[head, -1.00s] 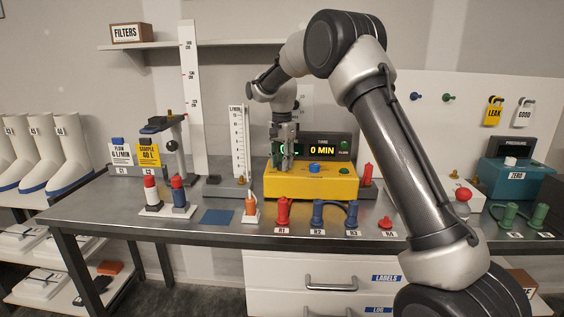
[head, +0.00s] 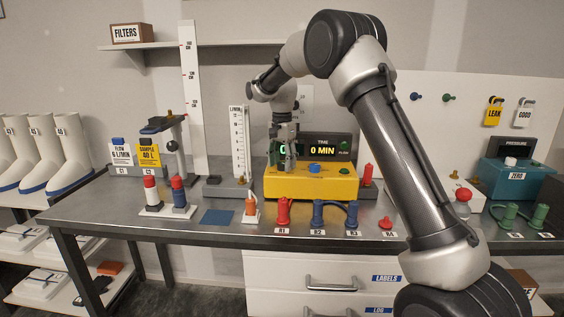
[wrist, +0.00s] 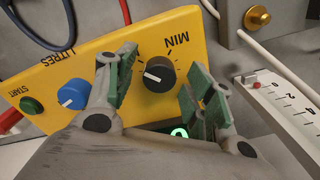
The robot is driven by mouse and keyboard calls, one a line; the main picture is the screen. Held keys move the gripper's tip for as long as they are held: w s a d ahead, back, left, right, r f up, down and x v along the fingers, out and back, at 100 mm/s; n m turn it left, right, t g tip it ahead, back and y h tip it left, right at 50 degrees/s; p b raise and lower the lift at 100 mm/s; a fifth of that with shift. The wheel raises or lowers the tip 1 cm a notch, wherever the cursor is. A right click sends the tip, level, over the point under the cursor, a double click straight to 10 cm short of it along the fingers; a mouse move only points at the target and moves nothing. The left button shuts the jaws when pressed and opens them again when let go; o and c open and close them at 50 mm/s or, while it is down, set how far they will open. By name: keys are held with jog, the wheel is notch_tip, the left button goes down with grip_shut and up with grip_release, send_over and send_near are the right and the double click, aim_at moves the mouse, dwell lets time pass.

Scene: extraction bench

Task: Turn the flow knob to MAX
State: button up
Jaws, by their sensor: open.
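The yellow box (head: 330,187) stands on the bench. In the wrist view its black knob (wrist: 160,74) has a white pointer line aimed left, and upside-down "MIN" lettering beside it. I see no MAX mark. My gripper (wrist: 162,66) is open, with one green-padded finger on each side of the black knob. A gap shows between the knob and each finger, and I cannot tell any contact. In the head view my gripper (head: 284,160) is at the box's left part and hides the black knob.
A blue knob (wrist: 72,96) marked LITRES and a green START button (wrist: 31,104) are close to one finger. A display (head: 324,149) reading "0 MIN" stands behind the box. An L/MIN scale column (head: 239,145) with a brass knob (wrist: 257,17) is nearby.

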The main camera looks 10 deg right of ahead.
notch_tip(320, 180, up, 12)
dwell(0.4)
jog(key=n, duration=0.5)
send_over(281, 163)
jog(key=s+d, duration=0.1)
jog(key=s, duration=0.2)
jog(key=f, duration=0.5)
jog(key=shift+w+f, duration=0.2)
jog(key=shift+w, duration=0.05)
jog(key=s+d+r+n+t, duration=0.1)
jog(key=s+d, duration=0.3)
jog(key=s, duration=1)
jog(key=s+d+r+n+t, duration=0.1)
jog(key=s+d, duration=0.4)
jog(key=s, duration=0.8)
jog(key=s+d+r+n+t, duration=0.1)
jog(key=s+d, duration=0.4)
jog(key=s, duration=0.9)
jog(key=n+t, duration=0.1)
jog(key=n, duration=0.1)
jog(key=shift+s+n, duration=0.3)
